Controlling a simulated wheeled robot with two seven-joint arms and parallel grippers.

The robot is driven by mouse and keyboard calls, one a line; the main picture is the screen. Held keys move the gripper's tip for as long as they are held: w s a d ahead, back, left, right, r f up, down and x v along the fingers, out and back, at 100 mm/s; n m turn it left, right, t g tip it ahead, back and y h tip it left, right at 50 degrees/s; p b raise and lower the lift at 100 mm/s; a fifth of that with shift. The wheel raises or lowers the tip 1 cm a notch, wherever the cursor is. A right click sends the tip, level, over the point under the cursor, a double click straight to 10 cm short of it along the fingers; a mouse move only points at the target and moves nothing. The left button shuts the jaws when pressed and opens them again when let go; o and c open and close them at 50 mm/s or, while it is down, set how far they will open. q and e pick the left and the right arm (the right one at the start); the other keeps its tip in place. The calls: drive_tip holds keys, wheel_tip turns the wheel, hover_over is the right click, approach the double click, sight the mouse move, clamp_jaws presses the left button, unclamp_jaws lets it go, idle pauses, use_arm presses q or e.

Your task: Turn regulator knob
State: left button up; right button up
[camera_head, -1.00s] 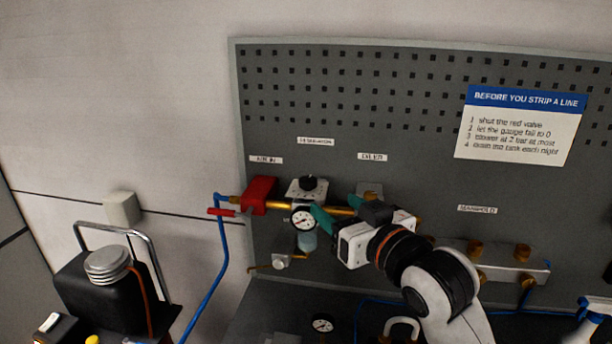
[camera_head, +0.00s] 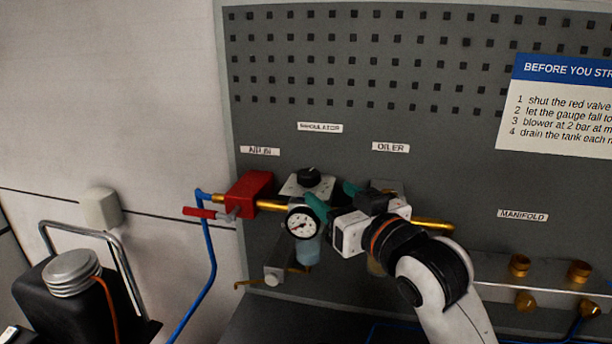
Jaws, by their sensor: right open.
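The black regulator knob (camera_head: 309,176) sits on top of the white regulator body (camera_head: 292,188), under the label "REGULATOR". A round gauge (camera_head: 302,222) is on the regulator's front, with a clear bluish bowl (camera_head: 307,250) below it. My right gripper (camera_head: 332,197) is open, with its green fingertips just right of the regulator and a little below the knob. One fingertip is in front of the regulator beside the gauge; the other is farther back. Neither visibly grips the knob. My left gripper is not in view.
A red valve (camera_head: 248,194) with a red handle (camera_head: 199,212) is left of the regulator on the brass pipe (camera_head: 270,205). The oiler (camera_head: 385,187) is partly hidden behind my right gripper. A manifold (camera_head: 540,290) is at right. A black tank (camera_head: 70,300) stands lower left.

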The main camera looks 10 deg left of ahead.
sight(304, 169)
drive_tip(key=p+x, duration=0.1)
drive_tip(key=x, duration=0.4)
drive_tip(key=p+x, duration=0.2)
drive_tip(key=x, duration=0.3)
drive_tip(key=shift+s+a+r, duration=0.15)
drive_tip(key=shift+s+r, duration=0.05)
drive_tip(key=c, duration=1)
